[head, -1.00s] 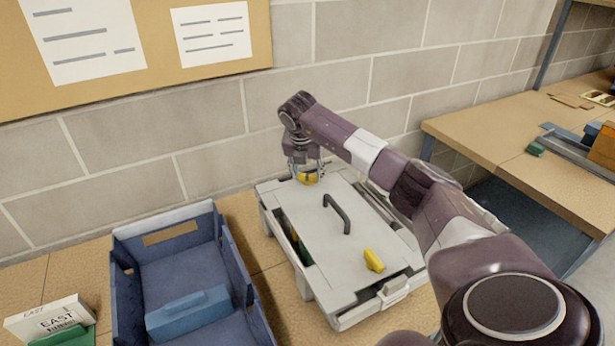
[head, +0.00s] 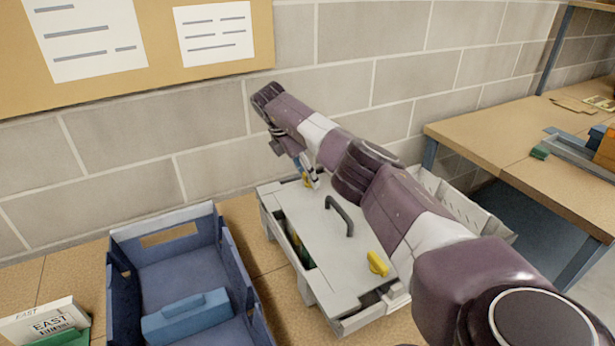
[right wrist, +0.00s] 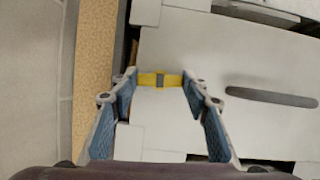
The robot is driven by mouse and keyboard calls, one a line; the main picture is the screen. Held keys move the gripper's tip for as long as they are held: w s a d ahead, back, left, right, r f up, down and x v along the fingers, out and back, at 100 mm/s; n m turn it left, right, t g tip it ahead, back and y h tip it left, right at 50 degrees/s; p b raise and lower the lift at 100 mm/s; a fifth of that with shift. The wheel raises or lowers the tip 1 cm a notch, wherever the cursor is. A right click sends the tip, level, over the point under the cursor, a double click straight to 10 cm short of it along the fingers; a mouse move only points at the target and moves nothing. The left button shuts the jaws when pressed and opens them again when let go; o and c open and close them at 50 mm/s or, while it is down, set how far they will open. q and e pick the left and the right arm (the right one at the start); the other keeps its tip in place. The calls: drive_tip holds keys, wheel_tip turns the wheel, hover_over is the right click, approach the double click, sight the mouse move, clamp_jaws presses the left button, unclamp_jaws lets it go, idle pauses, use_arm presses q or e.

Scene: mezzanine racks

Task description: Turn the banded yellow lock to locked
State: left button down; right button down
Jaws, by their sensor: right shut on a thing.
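The banded yellow lock (head: 306,181) is at the far end of a pale grey lid (head: 318,240) on a case. My right gripper (head: 312,180) is over it from above, partly hiding it. In the right wrist view the lock (right wrist: 148,79) is a yellow bar with a grey band at its middle. It lies crosswise between the fingertips of my right gripper (right wrist: 160,82), which are shut on its two ends. No locked or unlocked mark is readable. A second yellow lock (head: 378,263), with no band that I can make out, is at the lid's near end. My left gripper is not in view.
A dark handle (head: 339,215) stands up from the lid's middle. A blue bin (head: 115,282) with a blue block inside stands left of the case. A pale slotted tray (head: 460,203) is behind my right arm. The block wall is close behind.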

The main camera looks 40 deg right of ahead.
drive_tip(key=shift+m, duration=0.6)
drive_tip(key=c, duration=1.1)
unclamp_jaws()
drive_tip(key=v, duration=1.2)
drive_tip(key=shift+w+d+r, duration=0.1)
drive_tip(key=shift+w, duration=0.15)
